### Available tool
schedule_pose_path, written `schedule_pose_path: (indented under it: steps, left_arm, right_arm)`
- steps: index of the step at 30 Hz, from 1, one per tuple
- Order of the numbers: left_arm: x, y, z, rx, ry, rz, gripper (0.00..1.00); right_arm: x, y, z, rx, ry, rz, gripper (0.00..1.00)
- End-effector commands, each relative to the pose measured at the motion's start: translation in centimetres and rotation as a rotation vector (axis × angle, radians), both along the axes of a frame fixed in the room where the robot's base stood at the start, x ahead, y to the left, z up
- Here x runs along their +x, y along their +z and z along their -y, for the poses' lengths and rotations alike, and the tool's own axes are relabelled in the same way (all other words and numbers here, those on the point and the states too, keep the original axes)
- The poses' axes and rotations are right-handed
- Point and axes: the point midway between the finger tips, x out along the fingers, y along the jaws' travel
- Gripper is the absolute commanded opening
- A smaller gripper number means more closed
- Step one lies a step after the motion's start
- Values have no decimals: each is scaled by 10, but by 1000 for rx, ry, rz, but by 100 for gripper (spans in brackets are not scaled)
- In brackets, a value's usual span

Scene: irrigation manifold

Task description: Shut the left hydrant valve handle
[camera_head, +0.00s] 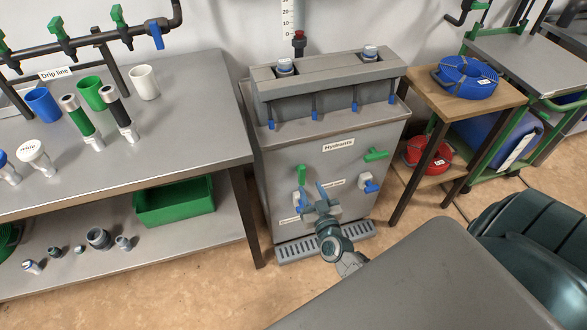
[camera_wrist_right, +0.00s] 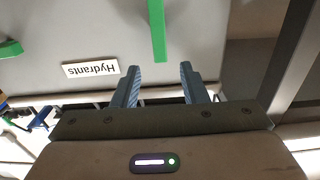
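The left hydrant valve handle (camera_head: 301,175) is a green lever standing upright on the grey Hydrants cabinet (camera_head: 349,175). It also shows in the right wrist view (camera_wrist_right: 157,32), which is upside down. My right gripper (camera_head: 317,193) is in front of the cabinet, a little below and right of this handle. In the wrist view its two blue-grey fingers (camera_wrist_right: 157,85) are apart, with nothing between them. The handle's end lies just ahead of the gap, and I cannot tell the depth between them. My left gripper is not in view.
A second green handle (camera_head: 376,155) lies nearly level on the cabinet's right side. Blue-and-white outlets (camera_head: 370,183) sit below the handles. A steel workbench (camera_head: 190,140) stands left and a wooden table (camera_head: 465,105) right. A grated step (camera_head: 295,249) runs along the cabinet's foot.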

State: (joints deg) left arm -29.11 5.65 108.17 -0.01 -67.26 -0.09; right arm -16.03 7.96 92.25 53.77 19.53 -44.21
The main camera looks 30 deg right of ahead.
Motion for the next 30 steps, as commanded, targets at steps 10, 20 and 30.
schedule_pose_path:
  steps: [10, 20, 30]
  left_arm:
    - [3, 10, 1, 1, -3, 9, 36]
    - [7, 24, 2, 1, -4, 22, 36]
    - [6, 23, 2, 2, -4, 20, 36]
  right_arm:
    - [64, 0, 15, 0, 1, 1, 40]
    - [86, -1, 21, 0, 1, -2, 40]
    - [86, 0, 21, 0, 2, -2, 14]
